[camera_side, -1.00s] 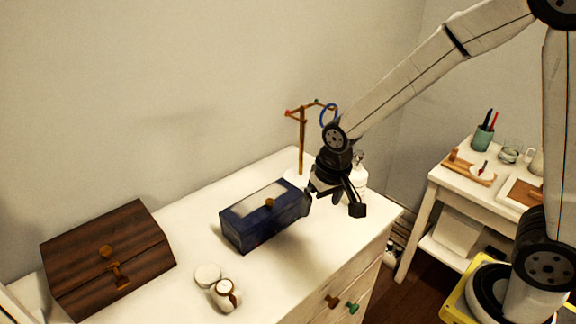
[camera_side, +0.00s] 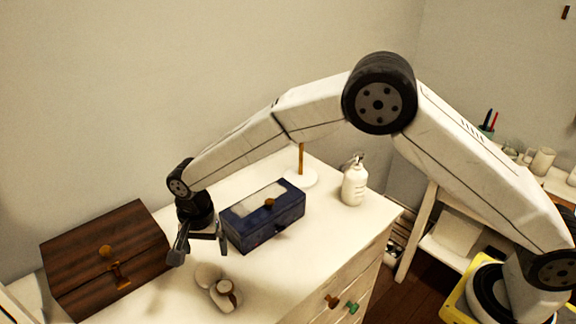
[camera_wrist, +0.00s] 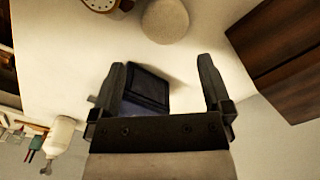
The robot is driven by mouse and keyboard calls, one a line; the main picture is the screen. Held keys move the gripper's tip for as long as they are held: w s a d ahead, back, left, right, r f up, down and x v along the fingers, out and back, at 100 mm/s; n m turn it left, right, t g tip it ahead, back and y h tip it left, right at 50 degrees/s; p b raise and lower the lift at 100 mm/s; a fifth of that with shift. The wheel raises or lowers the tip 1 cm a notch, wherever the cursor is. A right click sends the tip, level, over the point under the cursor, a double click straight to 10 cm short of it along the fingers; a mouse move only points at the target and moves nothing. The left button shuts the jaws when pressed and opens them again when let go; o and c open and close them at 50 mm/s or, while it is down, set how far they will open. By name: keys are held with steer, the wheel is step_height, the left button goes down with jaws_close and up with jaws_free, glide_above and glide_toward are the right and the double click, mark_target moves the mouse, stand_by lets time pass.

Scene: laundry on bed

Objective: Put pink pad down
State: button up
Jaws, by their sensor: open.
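No clearly pink pad shows. A pale round pad (camera_side: 208,275) lies flat on the white dresser top, touching or very close to a watch on a pale holder (camera_side: 226,294). The round pad also shows in the wrist view (camera_wrist: 165,20), at the top beyond my fingertips. My gripper (camera_side: 201,249) is open above the dresser, between the wooden box and the blue box, just behind the pad in the side view. The wrist view shows my two fingers (camera_wrist: 161,66) apart with nothing held between them.
A dark wooden box (camera_side: 104,250) stands close at left, and a blue box (camera_side: 265,226) close at right. A white pump bottle (camera_side: 354,186) stands farther right. Dresser top near the front is clear.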

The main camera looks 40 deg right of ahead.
mark_target(207, 272)
steer(key=shift+a+f, duration=0.15)
steer(key=shift+a, duration=0.2)
steer(key=shift+w+f, duration=0.2)
steer(key=shift+f, duration=3.7)
steer(key=c, duration=1.1)
steer(key=shift+r, duration=0.2)
steer(key=shift+r, duration=0.6)
steer(key=s+d+r, duration=0.2)
steer(key=s+r, duration=0.1)
steer(key=s, duration=0.1)
steer(key=s+d+r, duration=0.2)
steer(key=s+r, duration=0.2)
steer(key=s+d+r, duration=0.2)
steer(key=s+r, duration=0.2)
steer(key=shift+s+r, duration=0.2)
steer(key=shift+s, duration=0.2)
